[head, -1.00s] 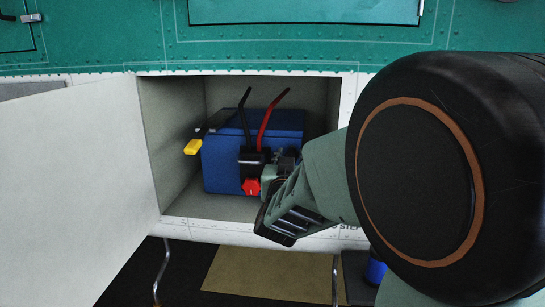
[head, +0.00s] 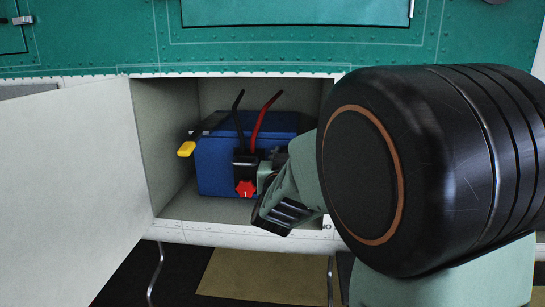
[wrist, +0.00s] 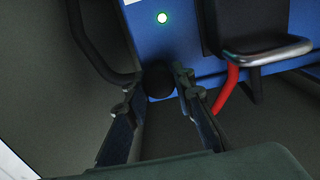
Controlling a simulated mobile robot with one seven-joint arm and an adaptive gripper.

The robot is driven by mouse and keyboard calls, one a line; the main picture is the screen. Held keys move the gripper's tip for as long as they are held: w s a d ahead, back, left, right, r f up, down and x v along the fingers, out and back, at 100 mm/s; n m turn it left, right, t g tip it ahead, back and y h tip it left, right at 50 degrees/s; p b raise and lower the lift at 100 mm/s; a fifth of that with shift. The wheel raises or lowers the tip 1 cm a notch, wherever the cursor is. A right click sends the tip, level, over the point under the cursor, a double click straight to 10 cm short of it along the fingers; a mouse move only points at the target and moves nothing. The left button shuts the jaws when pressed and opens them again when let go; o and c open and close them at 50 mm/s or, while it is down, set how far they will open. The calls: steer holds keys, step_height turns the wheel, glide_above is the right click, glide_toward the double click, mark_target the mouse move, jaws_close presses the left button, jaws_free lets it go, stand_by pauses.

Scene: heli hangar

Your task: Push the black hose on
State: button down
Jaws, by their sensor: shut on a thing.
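The black hose (wrist: 90,52) shows in the wrist view as a thick dark tube that curves down the left side and in towards my fingers. My gripper (wrist: 155,97) has a finger on each side of a dark round end close to the blue box (wrist: 185,60); its jaws are shut on the hose. Whether the hose end touches a fitting is too dark to tell. In the head view the blue box (head: 220,170) sits in an open bay, and my wrist reaches to its right front. My fingertips and the hose are hidden there.
A black connector (head: 246,163) with a black and a red cable and a red knob (head: 245,188) is just left of my wrist. A yellow-ended handle (head: 186,149) is at the box's left. The bay door (head: 75,170) stands open at the left.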

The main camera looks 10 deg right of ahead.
steer(key=c, duration=2)
jaws_free()
steer(key=shift+w+r, duration=0.1)
steer(key=shift+r, duration=0.1)
steer(key=shift+c, duration=0.2)
steer(key=o, duration=0.4)
steer(key=shift+w+f, duration=0.1)
steer(key=shift+f, duration=0.05)
steer(key=shift+v, duration=3.75)
